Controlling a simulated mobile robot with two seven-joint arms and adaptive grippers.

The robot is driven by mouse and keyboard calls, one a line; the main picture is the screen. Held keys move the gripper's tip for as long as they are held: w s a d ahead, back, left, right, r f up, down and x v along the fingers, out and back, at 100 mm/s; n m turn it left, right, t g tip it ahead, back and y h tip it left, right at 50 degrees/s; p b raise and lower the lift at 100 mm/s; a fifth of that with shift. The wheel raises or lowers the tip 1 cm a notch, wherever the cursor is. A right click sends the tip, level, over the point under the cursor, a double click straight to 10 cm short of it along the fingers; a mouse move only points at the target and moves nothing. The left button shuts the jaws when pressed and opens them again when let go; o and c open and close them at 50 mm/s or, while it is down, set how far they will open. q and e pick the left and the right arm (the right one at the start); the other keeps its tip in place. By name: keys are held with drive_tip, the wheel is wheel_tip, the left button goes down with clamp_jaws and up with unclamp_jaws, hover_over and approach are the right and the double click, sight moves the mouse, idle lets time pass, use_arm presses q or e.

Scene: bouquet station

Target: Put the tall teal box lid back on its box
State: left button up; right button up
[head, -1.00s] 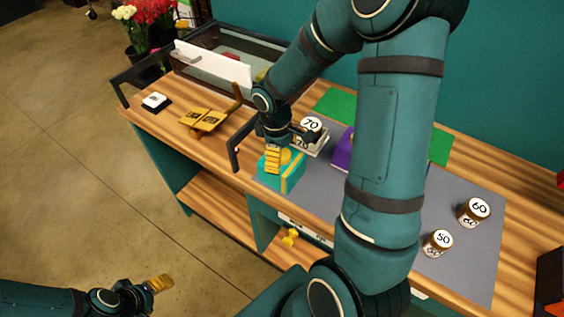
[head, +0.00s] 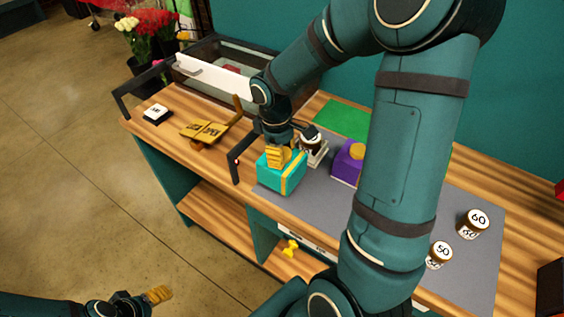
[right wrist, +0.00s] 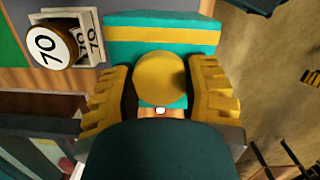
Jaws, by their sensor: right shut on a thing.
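The tall teal box (head: 268,180) stands at the front edge of the grey mat, with a yellow band down it. My right gripper (head: 280,158) is directly over it, fingers down. In the right wrist view, the gripper (right wrist: 160,95) has a finger on each side of the round yellow knob of the teal lid (right wrist: 125,30) and is shut on it. The lid is at the top of the box; whether it is fully seated cannot be told, as my gripper hides part of the seam. My left gripper (head: 157,294) is low at bottom left, away from the table.
A purple box (head: 344,164) stands right of the teal box. A 70 jar (right wrist: 52,43) is close behind my right gripper. Jars marked 60 (head: 473,223) and 50 (head: 439,255) stand at right. A dark upright handle (head: 236,165) is close on the left.

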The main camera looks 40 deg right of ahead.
drive_tip(key=r, duration=0.1)
drive_tip(key=d+r, duration=0.1)
drive_tip(key=r, duration=0.3)
drive_tip(key=shift+w+d+p, duration=0.2)
drive_tip(key=shift+w+p, duration=0.2)
drive_tip(key=w+d+r+p, duration=0.1)
drive_tip(key=w+d, duration=0.1)
drive_tip(key=d, duration=0.5)
drive_tip(key=w+d+r+p, duration=0.1)
drive_tip(key=w+d, duration=0.1)
drive_tip(key=d, duration=0.4)
drive_tip(key=shift+s+d+f+b, duration=0.15)
drive_tip(key=shift+f+b, duration=0.55)
drive_tip(key=shift+f, duration=0.45)
drive_tip(key=shift+w+d+f+b, duration=0.1)
drive_tip(key=shift+d+f+b, duration=0.05)
drive_tip(key=shift+f+b, duration=0.8)
drive_tip(key=shift+s+d+f+b, duration=0.15)
drive_tip(key=shift+f+b, duration=0.35)
drive_tip(key=shift+f, duration=0.8)
drive_tip(key=shift+p, duration=0.45)
drive_tip(key=shift+f+b, duration=0.6)
drive_tip(key=shift+f, duration=1)
drive_tip(key=o, duration=1.2)
